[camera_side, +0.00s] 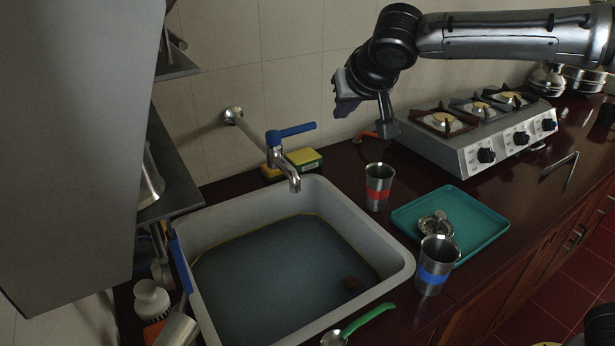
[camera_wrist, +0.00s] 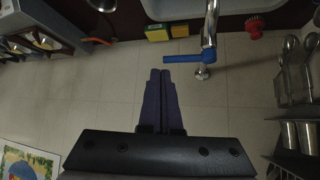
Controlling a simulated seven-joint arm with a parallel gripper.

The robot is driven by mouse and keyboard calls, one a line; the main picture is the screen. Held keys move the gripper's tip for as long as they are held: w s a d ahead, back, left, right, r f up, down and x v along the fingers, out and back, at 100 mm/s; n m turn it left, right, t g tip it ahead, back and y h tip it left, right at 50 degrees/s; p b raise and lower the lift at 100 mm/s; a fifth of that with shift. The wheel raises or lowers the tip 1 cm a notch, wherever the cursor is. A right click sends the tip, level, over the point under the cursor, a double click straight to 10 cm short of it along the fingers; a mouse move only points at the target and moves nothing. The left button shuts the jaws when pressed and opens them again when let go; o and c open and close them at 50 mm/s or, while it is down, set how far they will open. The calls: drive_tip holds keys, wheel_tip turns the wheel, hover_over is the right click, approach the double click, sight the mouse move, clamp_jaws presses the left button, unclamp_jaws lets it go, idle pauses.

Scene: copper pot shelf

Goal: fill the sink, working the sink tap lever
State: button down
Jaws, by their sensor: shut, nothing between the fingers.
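The sink tap (camera_side: 281,160) comes out of the wall, its spout over the sink. Its blue lever (camera_side: 291,131) points right in the side view; the wrist view also shows the lever (camera_wrist: 183,58). No stream shows below the spout. The pale sink (camera_side: 398,268) holds a dark, flat, water-like surface (camera_side: 285,270) below its rim; its exact level is hard to judge. My gripper (camera_side: 343,106) is up and to the right of the lever, apart from it. In the wrist view my gripper's fingers (camera_wrist: 160,73) are together and empty, just below the lever's free end.
Yellow-green sponges (camera_side: 303,158) lie behind the tap. A red-banded cup (camera_side: 378,187), a blue-banded cup (camera_side: 435,265) and a teal tray (camera_side: 480,222) stand right of the sink. A stove (camera_side: 480,135) is farther right. A shelf (camera_side: 170,200) hangs at left.

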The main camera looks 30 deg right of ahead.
idle(0.7)
drive_tip(key=r+n+y, duration=0.2)
drive_tip(key=n+y, duration=0.1)
drive_tip(key=n, duration=0.1)
hover_over(293, 131)
drive_tip(key=s+d, duration=0.1)
drive_tip(key=s, duration=0.2)
drive_tip(key=shift+w+d+f, duration=0.3)
drive_tip(key=shift+w+f, duration=0.45)
drive_tip(key=shift+f, duration=0.85)
drive_tip(key=shift+w+d+f, duration=0.35)
drive_tip(key=shift+w+f, duration=0.35)
drive_tip(key=shift+f, duration=0.95)
drive_tip(key=shift+w+d+f, duration=0.3)
drive_tip(key=shift+w+f, duration=0.45)
drive_tip(key=shift+f, duration=0.85)
